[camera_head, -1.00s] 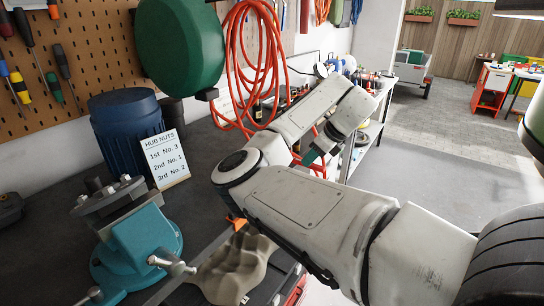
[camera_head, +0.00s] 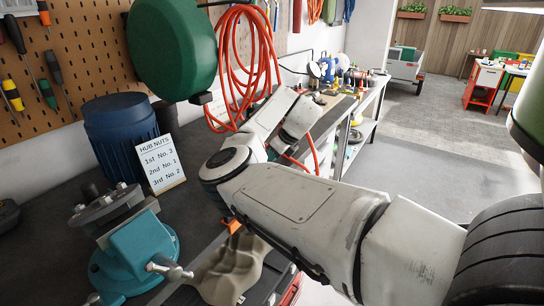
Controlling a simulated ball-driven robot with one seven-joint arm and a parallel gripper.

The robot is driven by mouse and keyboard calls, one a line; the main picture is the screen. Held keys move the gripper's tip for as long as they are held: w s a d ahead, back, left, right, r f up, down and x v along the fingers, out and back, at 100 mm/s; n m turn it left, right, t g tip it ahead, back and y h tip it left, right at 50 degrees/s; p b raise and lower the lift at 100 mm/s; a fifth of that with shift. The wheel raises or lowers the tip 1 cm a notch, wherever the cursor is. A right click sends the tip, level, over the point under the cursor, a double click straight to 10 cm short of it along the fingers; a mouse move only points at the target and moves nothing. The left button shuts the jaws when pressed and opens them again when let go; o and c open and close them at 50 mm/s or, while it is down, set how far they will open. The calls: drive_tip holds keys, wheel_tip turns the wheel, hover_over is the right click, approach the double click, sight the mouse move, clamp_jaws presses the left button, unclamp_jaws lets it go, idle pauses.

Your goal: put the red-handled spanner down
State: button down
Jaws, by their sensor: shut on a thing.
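I cannot make out the red-handled spanner in the head view. My white arm reaches from the lower right across the bench and bends back at the elbow toward the bench's far part. Its far end, near the red hose, turns away from the camera. My gripper's fingers are hidden behind the arm, so what they hold does not show.
A teal vise (camera_head: 137,250) stands at the front left of the dark bench (camera_head: 50,210). A blue drum (camera_head: 118,135) and a hub-nuts sign (camera_head: 161,164) stand behind it. A red hose (camera_head: 262,60) hangs by the wall. A shelf unit (camera_head: 360,125) stands beyond my arm.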

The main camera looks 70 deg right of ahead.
drive_tip(key=shift+f, duration=0.2)
drive_tip(key=c, duration=1)
unclamp_jaws()
drive_tip(key=b+v, duration=0.1)
drive_tip(key=v, duration=1.1)
drive_tip(key=shift+r, duration=0.15)
